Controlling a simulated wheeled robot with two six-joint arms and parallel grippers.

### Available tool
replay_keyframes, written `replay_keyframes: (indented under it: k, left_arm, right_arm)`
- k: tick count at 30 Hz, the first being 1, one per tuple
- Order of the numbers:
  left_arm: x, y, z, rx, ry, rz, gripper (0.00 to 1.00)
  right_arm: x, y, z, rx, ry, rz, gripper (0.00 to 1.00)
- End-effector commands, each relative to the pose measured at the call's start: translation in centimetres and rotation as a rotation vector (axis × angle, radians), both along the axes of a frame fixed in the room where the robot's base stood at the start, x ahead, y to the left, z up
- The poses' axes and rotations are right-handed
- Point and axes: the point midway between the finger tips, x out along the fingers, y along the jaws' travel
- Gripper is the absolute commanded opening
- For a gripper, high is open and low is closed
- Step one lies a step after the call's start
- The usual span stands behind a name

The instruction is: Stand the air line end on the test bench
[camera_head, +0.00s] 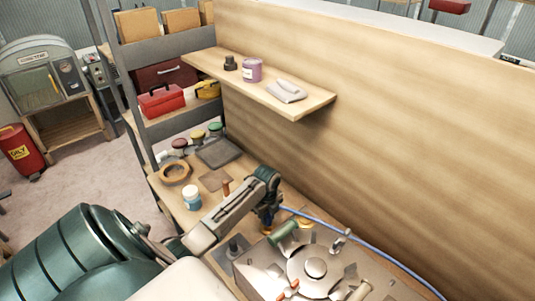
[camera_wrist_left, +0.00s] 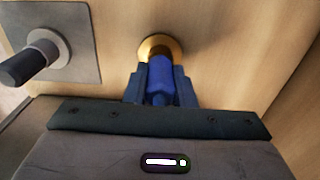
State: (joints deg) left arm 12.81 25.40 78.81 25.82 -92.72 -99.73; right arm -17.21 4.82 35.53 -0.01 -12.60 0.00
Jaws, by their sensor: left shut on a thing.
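My left gripper (camera_head: 267,215) is shut on the blue air line end (camera_wrist_left: 160,80), low over the wooden bench (camera_head: 172,204). The blue air line (camera_head: 350,238) runs from there to the right, along the wooden panel. In the left wrist view, the left gripper's dark fingers (camera_wrist_left: 160,88) sit on both sides of the blue body. A round brass-coloured piece (camera_wrist_left: 160,46) shows at its far end, against the wood. I cannot tell whether it touches the wood. My right gripper is not in view.
A grey plate with a dark knob (camera_wrist_left: 27,64) lies to the left of the gripper. A green cylinder (camera_head: 284,232) and a metal unit with a round disc (camera_head: 315,267) are close by on the right. A white jar (camera_head: 192,198) and a tan ring (camera_head: 174,174) stand farther left.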

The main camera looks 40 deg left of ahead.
Motion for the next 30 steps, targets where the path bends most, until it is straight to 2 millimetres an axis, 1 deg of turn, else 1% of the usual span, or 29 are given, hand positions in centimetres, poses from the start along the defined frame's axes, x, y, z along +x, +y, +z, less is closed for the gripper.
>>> replay_keyframes:
  k: [1, 2, 3, 5, 13, 15, 17, 20, 30]
  left_arm:
    - [0.0, 0.0, -0.2, 0.000, 0.000, 0.000, 0.00]
    - [0.0, 0.0, -0.2, 0.000, 0.000, 0.000, 0.25]
    - [0.0, 0.0, -0.2, 0.000, 0.000, 0.000, 0.33]
    - [0.0, 0.0, -0.2, 0.000, 0.000, 0.000, 0.45]
    - [0.0, 0.0, -0.1, 0.000, 0.000, 0.000, 0.45]
    - [0.0, 0.0, 0.2, 0.000, 0.000, 0.000, 0.45]
    - [0.0, 0.0, 0.5, 0.000, -0.001, 0.000, 0.45]
    - [0.1, 0.1, 1.9, 0.002, -0.002, 0.000, 0.45]
    - [0.1, 0.3, 9.1, 0.003, -0.004, -0.001, 0.45]
  right_arm:
    - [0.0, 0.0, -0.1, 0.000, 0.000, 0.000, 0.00]
    - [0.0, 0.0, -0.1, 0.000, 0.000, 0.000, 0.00]
    - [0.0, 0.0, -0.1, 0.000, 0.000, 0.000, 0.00]
    - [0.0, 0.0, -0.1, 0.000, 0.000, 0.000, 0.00]
    - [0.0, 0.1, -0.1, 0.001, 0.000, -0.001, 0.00]
    - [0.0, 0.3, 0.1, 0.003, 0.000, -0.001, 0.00]
    - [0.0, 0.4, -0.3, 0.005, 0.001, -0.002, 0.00]
    - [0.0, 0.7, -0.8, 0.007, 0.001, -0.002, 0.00]
    - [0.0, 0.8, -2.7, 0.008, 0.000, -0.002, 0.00]
